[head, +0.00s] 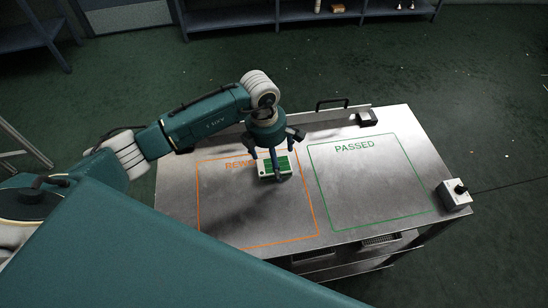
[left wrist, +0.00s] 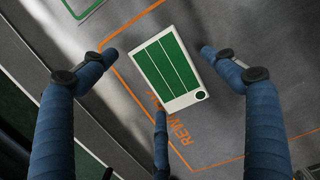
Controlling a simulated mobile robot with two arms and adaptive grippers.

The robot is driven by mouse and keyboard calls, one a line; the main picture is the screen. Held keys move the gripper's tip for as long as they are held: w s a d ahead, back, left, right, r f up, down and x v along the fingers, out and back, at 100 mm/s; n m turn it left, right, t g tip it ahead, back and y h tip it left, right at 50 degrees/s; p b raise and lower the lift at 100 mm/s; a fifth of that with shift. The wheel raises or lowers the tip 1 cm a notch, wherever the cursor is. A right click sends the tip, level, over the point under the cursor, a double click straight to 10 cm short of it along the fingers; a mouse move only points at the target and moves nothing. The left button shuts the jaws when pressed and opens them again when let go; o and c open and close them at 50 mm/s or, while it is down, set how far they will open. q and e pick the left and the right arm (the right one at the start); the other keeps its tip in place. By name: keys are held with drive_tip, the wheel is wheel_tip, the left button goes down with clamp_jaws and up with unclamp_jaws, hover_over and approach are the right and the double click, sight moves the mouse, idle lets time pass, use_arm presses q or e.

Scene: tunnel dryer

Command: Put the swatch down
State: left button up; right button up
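The swatch (head: 268,167) is a white card with green stripes and a dark round dot near one end. It appears to lie flat on the steel table inside the orange REWORK outline (head: 309,203), covering part of the lettering; it also shows in the left wrist view (left wrist: 168,68). My left gripper (head: 273,157) is directly above it, pointing down. In the left wrist view its fingers (left wrist: 160,58) are spread around the swatch, with gaps at the sides. The third fingertip is close to the swatch's lower edge; I cannot tell whether it touches. My right gripper is not in view.
The green PASSED outline (head: 324,201) is empty on the right half of the table (head: 385,130). A small box with a black knob (head: 454,195) sits at the right edge, and a dark block (head: 366,118) at the back edge. Shelves (head: 240,17) stand behind.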

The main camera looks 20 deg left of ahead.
sight(270, 162)
use_arm(q)
drive_tip(key=shift+r, duration=0.65)
wheel_tip(270, 162, up, 11)
drive_tip(key=a+b, duration=0.1)
drive_tip(key=b, duration=0.1)
drive_tip(key=shift+s, duration=0.4)
drive_tip(key=shift+a, duration=0.1)
